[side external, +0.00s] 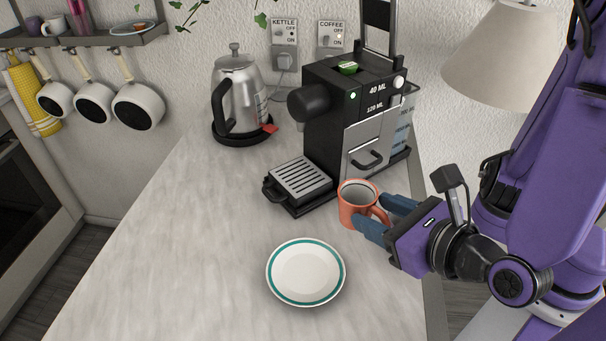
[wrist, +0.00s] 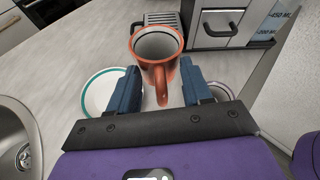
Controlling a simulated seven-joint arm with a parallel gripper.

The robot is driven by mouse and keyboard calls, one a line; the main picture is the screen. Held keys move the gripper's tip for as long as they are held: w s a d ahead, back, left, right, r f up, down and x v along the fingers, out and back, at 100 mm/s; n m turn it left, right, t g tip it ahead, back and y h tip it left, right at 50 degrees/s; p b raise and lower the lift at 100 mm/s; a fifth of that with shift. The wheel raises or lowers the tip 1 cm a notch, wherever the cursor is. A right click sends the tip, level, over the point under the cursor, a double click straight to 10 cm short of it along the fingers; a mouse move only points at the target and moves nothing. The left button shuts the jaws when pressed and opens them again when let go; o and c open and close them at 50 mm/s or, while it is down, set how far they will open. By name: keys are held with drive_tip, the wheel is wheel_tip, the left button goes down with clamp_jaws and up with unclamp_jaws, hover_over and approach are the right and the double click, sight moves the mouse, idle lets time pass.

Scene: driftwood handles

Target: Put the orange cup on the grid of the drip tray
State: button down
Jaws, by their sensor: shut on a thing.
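The orange cup (side external: 352,205) is upright, in front of the coffee machine; in the wrist view the cup (wrist: 148,62) has its mouth up and its handle toward me. My gripper (side external: 381,213) is shut on the cup at its handle side, with the handle between the blue fingers (wrist: 160,78) in the wrist view. I cannot tell whether the cup touches the counter. The drip tray (side external: 300,182), with a ribbed metal grid, juts from the machine, left of and behind the cup. The grid is bare. The tray (wrist: 162,19) also shows beyond the cup in the wrist view.
A white plate with a teal rim (side external: 305,272) lies in front of the cup. The black coffee machine (side external: 335,120) stands behind it, and a steel kettle (side external: 238,95) farther left. A sink (wrist: 15,145) shows at left in the wrist view. The left counter is clear.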

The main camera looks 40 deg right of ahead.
drive_tip(key=shift+d+f, duration=0.1)
drive_tip(key=shift+d, duration=0.05)
drive_tip(key=shift+m, duration=0.3)
drive_tip(key=w, duration=0.5)
drive_tip(key=w+d, duration=0.1)
drive_tip(key=w, duration=1.1)
drive_tip(key=shift+w+d, duration=0.2)
drive_tip(key=shift+d, duration=0.15)
drive_tip(key=shift+f, duration=1.75)
drive_tip(key=shift+f, duration=0.1)
drive_tip(key=c, duration=0.8)
unclamp_jaws()
drive_tip(key=shift+o, duration=0.2)
